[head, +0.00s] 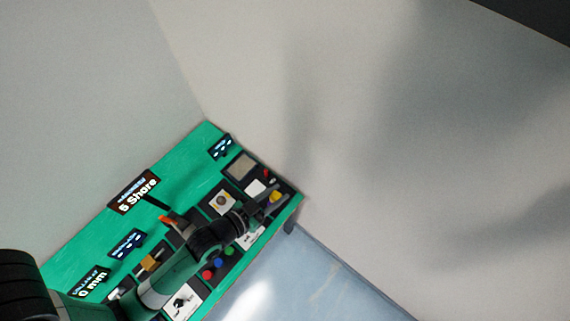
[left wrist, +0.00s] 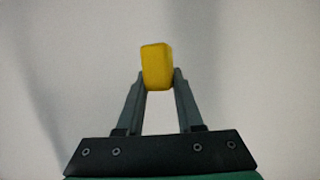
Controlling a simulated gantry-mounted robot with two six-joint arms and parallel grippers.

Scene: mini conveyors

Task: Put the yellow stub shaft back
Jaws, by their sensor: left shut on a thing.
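The yellow stub shaft (left wrist: 156,64) shows as a short yellow block with rounded edges in the left wrist view. My left gripper (left wrist: 158,84) is shut on its lower part, and its upper part stands out beyond the fingertips. Only plain grey wall shows behind it there. In the head view my left gripper (head: 277,196) is over the far right end of the green board, with a small yellow patch (head: 276,195) between its fingers. The place where the shaft belongs cannot be made out. My right gripper is in neither view.
The green board (head: 190,180) carries dark panels, small displays and a sign (head: 134,195). Red, blue and green buttons (head: 218,263) sit near its front edge. An orange-tipped part (head: 167,219) stands near the middle. Grey walls rise behind; pale blue floor (head: 290,280) is clear.

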